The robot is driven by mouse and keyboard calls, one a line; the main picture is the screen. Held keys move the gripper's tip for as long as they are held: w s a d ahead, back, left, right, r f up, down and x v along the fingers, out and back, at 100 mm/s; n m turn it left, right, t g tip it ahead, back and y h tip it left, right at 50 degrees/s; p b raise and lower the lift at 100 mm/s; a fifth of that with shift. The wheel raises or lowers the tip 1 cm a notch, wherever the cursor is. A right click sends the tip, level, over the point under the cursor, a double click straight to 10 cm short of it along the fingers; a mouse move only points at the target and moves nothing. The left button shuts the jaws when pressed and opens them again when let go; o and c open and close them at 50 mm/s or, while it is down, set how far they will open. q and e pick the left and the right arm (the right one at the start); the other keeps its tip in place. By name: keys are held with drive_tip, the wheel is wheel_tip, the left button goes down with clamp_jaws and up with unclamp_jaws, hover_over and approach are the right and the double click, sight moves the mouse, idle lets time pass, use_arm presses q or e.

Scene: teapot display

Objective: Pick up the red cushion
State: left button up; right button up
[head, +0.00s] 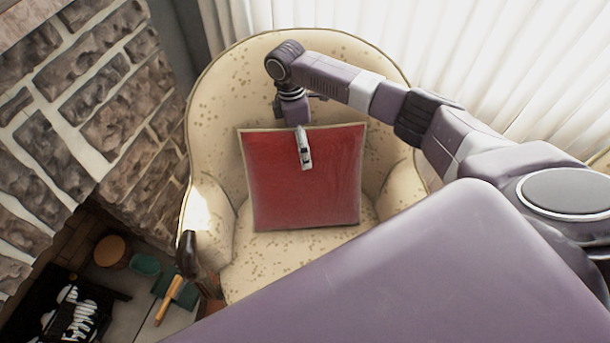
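The red cushion (290,195) stands upright, leaning back in the seat of a cream, speckled armchair (245,270). My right gripper (304,158) comes down from above at the middle of the cushion's top edge. One pale finger lies in front of the cushion's face. The other finger is hidden, apparently behind the cushion, so I cannot tell whether the gripper is closed on it. My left gripper is not in view.
The chair's curved back and arms surround the cushion. A stone wall (85,90) is at the left, with small objects on a low surface (130,315) below it. A white curtain (480,60) hangs behind the chair. My own body covers the lower right.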

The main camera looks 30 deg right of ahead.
drive_tip(key=c, duration=1.5)
drive_tip(key=shift+c, duration=0.6)
drive_tip(key=shift+r, duration=0.1)
